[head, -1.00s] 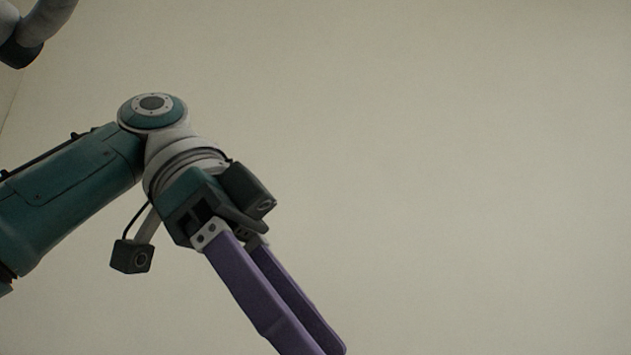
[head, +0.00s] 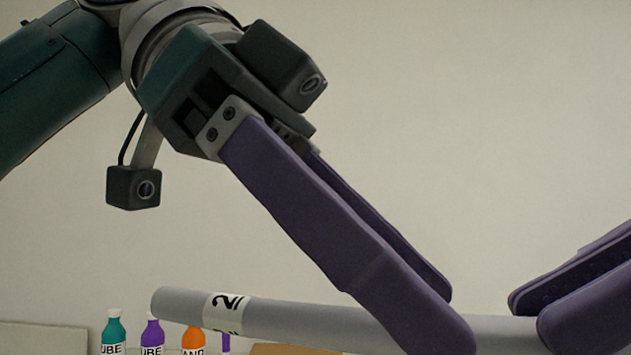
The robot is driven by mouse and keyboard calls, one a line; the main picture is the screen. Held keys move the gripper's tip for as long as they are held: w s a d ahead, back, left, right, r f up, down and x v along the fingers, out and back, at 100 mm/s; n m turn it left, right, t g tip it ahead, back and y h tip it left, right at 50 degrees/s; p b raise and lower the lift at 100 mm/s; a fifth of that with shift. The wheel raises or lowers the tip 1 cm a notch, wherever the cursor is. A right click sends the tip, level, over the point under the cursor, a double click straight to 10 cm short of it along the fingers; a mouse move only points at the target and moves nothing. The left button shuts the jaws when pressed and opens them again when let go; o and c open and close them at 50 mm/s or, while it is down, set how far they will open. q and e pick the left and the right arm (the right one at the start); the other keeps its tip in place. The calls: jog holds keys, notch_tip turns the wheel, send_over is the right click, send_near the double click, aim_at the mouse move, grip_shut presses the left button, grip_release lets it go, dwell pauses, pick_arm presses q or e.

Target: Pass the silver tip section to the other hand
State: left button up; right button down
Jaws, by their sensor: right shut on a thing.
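The silver tip section (head: 320,315) is a long grey rod lying nearly level across the lower part of the head view. A white label with black marks, including a "2", wraps it near its left end. My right gripper (head: 527,316) comes in at the right edge and is shut on the rod toward its right part. My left gripper (head: 447,312) slants down from the upper left, its purple fingers apart. Its near finger crosses in front of the rod and hides part of it. Whether either left finger touches the rod is not clear. The rod's right end is hidden.
Behind and below the rod stand a teal bottle (head: 114,327), a purple bottle (head: 152,333) and an orange bottle (head: 193,339), all with white labels. A brown surface (head: 290,350) shows at the bottom edge.

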pick_arm(q)
jog(key=shift+s+d+f, duration=0.15)
jog(key=shift+d+f, duration=0.3)
grip_shut()
dwell(0.3)
pick_arm(e)
jog(key=c, duration=0.7)
grip_release()
jog(key=shift+d, duration=0.1)
